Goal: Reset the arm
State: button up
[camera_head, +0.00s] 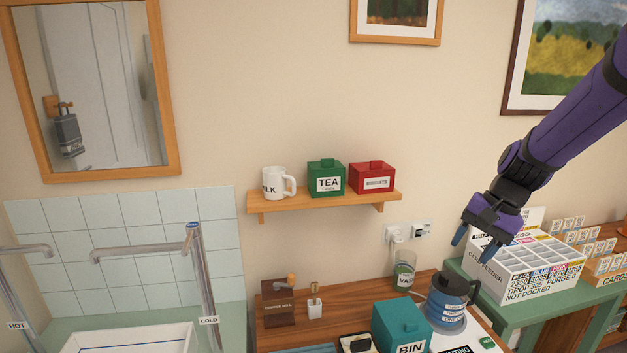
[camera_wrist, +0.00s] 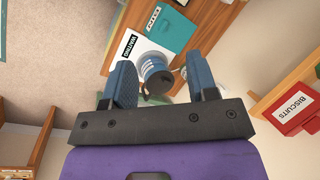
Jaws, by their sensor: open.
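My purple arm reaches in from the upper right in the head view. My gripper (camera_head: 480,243) is open and empty, held in the air above the right end of the wooden table, in front of the white card feeder box (camera_head: 520,268). In the wrist view my gripper (camera_wrist: 162,90) shows two blue fingers spread apart with nothing between them. A blue-grey jug with a dark top (camera_head: 450,300) stands on the table below it. The jug also shows in the wrist view (camera_wrist: 155,73), beyond the fingers and apart from them.
A teal bin (camera_head: 400,325) and a glass labelled vase (camera_head: 404,272) stand near the jug. A wall shelf (camera_head: 330,202) holds a mug (camera_head: 278,183), a green tea box (camera_head: 326,178) and a red biscuits box (camera_head: 372,177). A sink with taps (camera_head: 203,285) is at left.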

jog(key=s+r+n+t+h, duration=0.1)
jog(key=s+r+n, duration=0.1)
jog(key=s+r, duration=0.2)
jog(key=s+r+n+t+h, duration=0.1)
jog(key=s+r, duration=0.4)
jog(key=s, duration=0.6)
jog(key=s+a+r+n+t+h, duration=0.1)
jog(key=s+r+n+t+h, duration=0.1)
jog(key=s, duration=0.6)
jog(key=shift+r+n+t, duration=0.4)
jog(key=shift+r+n, duration=0.5)
jog(key=shift+r, duration=0.4)
